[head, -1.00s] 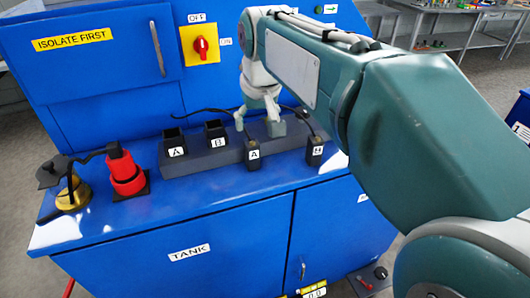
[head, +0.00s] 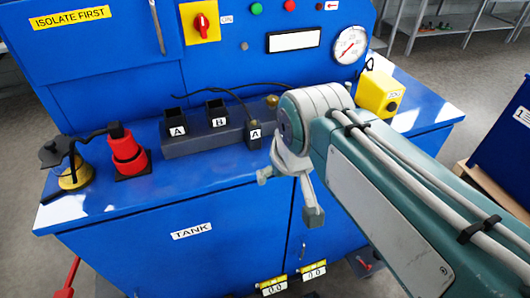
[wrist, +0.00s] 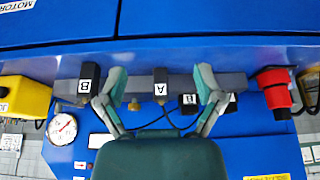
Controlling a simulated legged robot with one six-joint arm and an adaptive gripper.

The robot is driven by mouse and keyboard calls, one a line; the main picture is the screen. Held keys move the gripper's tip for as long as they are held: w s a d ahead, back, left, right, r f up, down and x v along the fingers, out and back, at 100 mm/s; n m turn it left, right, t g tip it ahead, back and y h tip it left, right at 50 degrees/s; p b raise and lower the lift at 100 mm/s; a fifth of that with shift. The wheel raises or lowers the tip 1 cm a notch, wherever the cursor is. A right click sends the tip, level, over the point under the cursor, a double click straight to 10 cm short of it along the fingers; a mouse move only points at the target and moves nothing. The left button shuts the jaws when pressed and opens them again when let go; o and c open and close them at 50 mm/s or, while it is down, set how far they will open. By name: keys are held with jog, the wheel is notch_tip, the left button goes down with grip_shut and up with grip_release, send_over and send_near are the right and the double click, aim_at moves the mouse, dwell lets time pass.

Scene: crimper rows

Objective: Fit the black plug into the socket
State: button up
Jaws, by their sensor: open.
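A black plug marked A (head: 254,134) stands upright at the dark grey block (head: 180,147) on the blue bench, with a black cable. It also shows in the wrist view (wrist: 160,88), in line between my fingers. A black plug marked B (wrist: 87,84) stands beside it in the wrist view; my arm hides it in the head view. Two open-topped black sockets, marked A (head: 176,122) and B (head: 216,114), sit at the block's left part. My gripper (head: 289,197) is open and empty, in front of the bench's front edge in the picture, apart from the plugs. It also shows in the wrist view (wrist: 160,78).
A red fitting (head: 127,155) with a black top and cable stands left of the block, beside a brass-coloured piece (head: 73,172). A yellow box (head: 379,94) stands at the right end. The back panel carries a gauge (head: 349,45) and a red switch (head: 201,24).

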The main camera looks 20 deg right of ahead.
jog(key=w+r+g, duration=0.2)
jog(key=w+r, duration=0.3)
jog(key=w, duration=0.4)
jog(key=r+g, duration=0.1)
send_over(253, 122)
jog(key=s, duration=0.1)
jog(key=shift+a, duration=0.3)
jog(key=f, duration=0.3)
jog(key=w+f, duration=0.1)
jog(key=f, duration=0.6)
jog(key=shift+w+d+f, duration=0.15)
jog(key=shift+d+f, duration=0.05)
jog(key=shift+f, duration=0.15)
jog(key=shift+c, duration=0.3)
grip_shut()
